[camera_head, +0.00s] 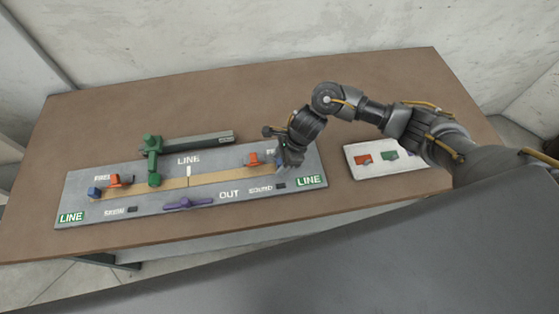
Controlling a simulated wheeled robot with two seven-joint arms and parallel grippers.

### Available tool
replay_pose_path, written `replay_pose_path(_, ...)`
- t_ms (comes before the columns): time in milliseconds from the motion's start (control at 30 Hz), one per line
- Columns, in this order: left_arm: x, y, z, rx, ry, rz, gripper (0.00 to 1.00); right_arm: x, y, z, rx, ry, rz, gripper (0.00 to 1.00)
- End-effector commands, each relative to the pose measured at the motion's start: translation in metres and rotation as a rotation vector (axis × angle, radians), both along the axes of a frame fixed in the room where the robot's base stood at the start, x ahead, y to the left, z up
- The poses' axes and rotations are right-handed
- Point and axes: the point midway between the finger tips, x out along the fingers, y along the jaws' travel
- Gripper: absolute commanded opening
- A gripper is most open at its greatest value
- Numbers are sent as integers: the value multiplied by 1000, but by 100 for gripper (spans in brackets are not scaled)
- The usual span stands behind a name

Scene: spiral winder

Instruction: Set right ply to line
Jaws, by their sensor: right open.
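A long grey panel (120,213) lies on the table, marked LINE at the top middle and on green labels at both lower ends. A tan strip (215,179) runs along its middle, with a white marker (189,172) standing on it. An orange piece (253,160) is near the strip's right end. Another orange piece (121,180) and a blue block (94,192) are at the left end. My right gripper (285,163) is open over the panel's right end, close beside the right orange piece; whether they touch is unclear. My left gripper is out of view.
A green post and arm (153,148) with a dark bar (200,142) rises behind the panel's left half. A purple handle (188,204) sits at the front edge. A white card (364,159) with coloured shapes lies to the right. The table's back is clear.

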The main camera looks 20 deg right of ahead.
Motion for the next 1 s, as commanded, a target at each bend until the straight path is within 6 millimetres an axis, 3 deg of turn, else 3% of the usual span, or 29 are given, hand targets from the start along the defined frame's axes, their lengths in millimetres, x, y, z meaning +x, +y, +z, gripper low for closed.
replay_pose_path(500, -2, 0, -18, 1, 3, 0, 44, -1, -35, 83, -2, -6, 1, 47)
replay_pose_path(700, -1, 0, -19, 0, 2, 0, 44, -3, -39, 93, -1, -3, 0, 47)
replay_pose_path(1000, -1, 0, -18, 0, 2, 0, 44, -3, -39, 94, -1, -1, 1, 47)
